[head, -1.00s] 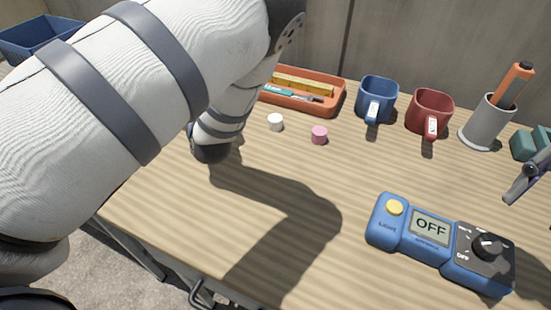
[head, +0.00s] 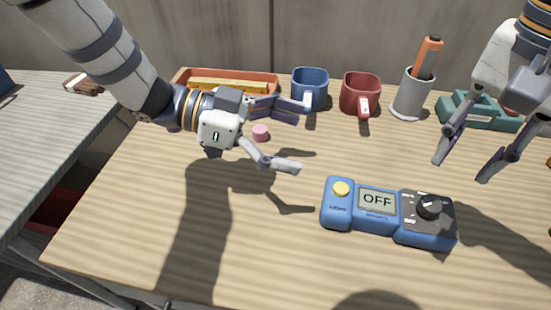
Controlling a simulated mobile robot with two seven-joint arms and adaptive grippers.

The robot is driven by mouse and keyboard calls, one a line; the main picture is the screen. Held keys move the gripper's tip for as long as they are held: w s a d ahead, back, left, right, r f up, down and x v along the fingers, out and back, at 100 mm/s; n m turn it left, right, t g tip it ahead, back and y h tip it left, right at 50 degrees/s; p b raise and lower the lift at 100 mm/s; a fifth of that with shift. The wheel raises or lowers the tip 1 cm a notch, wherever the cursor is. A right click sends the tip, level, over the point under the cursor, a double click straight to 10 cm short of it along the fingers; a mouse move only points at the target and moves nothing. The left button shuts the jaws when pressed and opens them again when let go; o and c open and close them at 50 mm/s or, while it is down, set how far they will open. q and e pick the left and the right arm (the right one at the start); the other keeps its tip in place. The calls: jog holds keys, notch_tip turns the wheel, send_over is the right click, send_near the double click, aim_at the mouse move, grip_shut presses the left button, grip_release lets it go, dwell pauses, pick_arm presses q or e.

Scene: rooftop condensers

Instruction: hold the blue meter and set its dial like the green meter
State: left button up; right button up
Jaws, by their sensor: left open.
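The blue meter (head: 375,223) lies flat on the table, its screen reading OFF, with a yellow button at its left end and a black dial (head: 428,207) at its right end. A green object (head: 483,117), likely the green meter, lies at the back right, partly behind my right gripper; its screen and dial cannot be read. My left gripper (head: 301,137) is open and empty above the table, up and left of the blue meter. My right gripper (head: 461,170) is open and empty, pointing down, above and right of the blue meter's dial.
A blue mug (head: 309,84), a red mug (head: 360,92) and a grey cup (head: 411,95) with an orange marker stand along the back. An orange tray (head: 262,77) is at the back left. A small pink cylinder (head: 261,132) is near my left gripper. The table front is clear.

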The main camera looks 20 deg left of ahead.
aim_at(334, 193)
pick_arm(q)
jog(key=s+f+m+g, duration=0.1)
jog(key=s+a+f+m+g+y, duration=0.1)
jog(key=s, duration=0.1)
jog(key=shift+s+a, duration=0.2)
jog(key=shift+s, duration=0.1)
jog(key=shift+s+d+f+m+g, duration=0.1)
jog(key=shift+s+f+m+g, duration=0.2)
jog(key=x, duration=1.1)
jog(key=shift+d+f, duration=0.2)
jog(key=shift+d, duration=0.1)
jog(key=shift+c, duration=0.2)
